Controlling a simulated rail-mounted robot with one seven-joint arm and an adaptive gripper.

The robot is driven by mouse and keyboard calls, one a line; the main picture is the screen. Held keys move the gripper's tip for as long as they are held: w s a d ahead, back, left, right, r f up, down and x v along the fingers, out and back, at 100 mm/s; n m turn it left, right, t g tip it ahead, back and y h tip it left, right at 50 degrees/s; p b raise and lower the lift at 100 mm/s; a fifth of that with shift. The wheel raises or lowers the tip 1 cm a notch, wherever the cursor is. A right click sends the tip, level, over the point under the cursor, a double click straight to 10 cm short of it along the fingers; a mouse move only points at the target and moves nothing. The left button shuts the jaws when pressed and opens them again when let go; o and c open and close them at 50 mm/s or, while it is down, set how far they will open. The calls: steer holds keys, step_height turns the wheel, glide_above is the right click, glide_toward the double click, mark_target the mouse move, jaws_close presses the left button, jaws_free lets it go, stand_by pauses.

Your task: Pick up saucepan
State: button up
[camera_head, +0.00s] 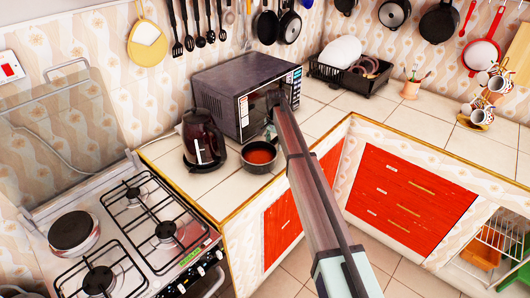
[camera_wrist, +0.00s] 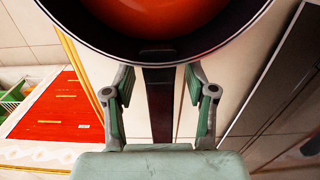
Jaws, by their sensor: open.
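The saucepan (camera_head: 259,158) is dark, with orange-red contents, and sits on the tiled counter in front of the microwave, right of the kettle. In the wrist view the saucepan (camera_wrist: 105,40) fills the top. Its dark handle (camera_wrist: 160,112) runs down between the two fingers of my gripper (camera_wrist: 159,76). The fingers are open, one on each side of the handle, with gaps visible. The fingertips are close to the pan's rim; I cannot tell whether they touch it. In the head view my arm hides the fingers.
A dark kettle (camera_head: 203,139) stands left of the saucepan, and a microwave (camera_head: 231,95) stands behind it. A gas stove (camera_head: 135,240) is at the left. Red drawers (camera_head: 408,200) are below the right counter. A dish rack (camera_head: 350,77) is in the far corner; pans and utensils hang above.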

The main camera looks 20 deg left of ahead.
jaws_close()
steer(key=shift+r, duration=0.2)
stand_by(0.3)
